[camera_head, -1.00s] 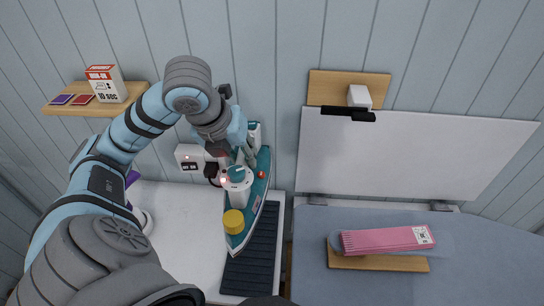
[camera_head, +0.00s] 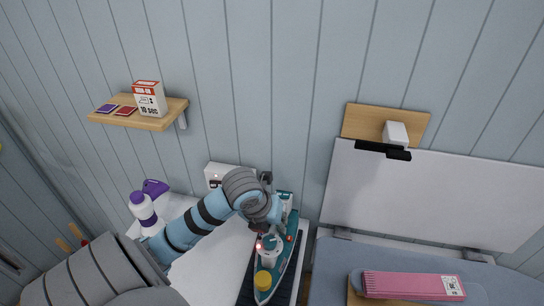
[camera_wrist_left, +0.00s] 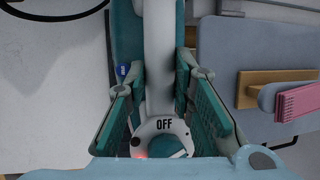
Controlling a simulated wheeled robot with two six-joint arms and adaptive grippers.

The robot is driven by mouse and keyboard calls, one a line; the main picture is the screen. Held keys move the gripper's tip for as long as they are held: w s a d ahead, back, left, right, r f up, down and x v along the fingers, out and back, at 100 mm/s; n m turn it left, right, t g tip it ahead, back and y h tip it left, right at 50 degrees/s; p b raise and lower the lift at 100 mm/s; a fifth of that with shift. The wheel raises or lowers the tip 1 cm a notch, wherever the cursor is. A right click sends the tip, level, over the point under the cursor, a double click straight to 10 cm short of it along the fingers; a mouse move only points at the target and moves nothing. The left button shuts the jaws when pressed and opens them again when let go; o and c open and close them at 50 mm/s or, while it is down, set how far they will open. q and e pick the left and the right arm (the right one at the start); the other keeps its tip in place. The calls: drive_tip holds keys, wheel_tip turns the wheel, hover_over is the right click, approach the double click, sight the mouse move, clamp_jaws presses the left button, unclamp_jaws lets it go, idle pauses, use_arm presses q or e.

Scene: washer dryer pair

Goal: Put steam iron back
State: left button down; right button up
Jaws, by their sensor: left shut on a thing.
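The steam iron (camera_head: 281,258) is teal and white with a yellow cap, and it lies lengthwise over the dark ribbed mat (camera_head: 303,266) in the head view. My left gripper (camera_wrist_left: 158,88) is shut on the iron's white handle (camera_wrist_left: 160,50), with a finger on each side. The wrist view shows a dial marked OFF (camera_wrist_left: 163,128) and a red glow beside it. The arm partly hides the iron in the head view. I cannot tell whether its sole touches the mat. My right gripper is not in view.
A white and purple bottle (camera_head: 142,210) stands left on the white top (camera_head: 200,268). A wall box (camera_head: 224,171) is behind the arm. Right are a raised white lid (camera_head: 430,205) and a blue-grey surface (camera_head: 330,275) with a pink pack (camera_head: 405,285). A shelf (camera_head: 165,117) holds a box.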

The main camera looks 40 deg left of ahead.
sight(276, 262)
use_arm(q)
wheel_tip(276, 262, down, 4)
drive_tip(key=b, duration=0.3)
drive_tip(key=shift+s, duration=0.1)
drive_tip(key=shift+r, duration=0.2)
drive_tip(key=c, duration=1.8)
unclamp_jaws()
drive_tip(key=shift+f, duration=0.2)
drive_tip(key=o, duration=0.4)
drive_tip(key=shift+r, duration=0.1)
drive_tip(key=shift+o, duration=0.2)
drive_tip(key=shift+r, duration=0.1)
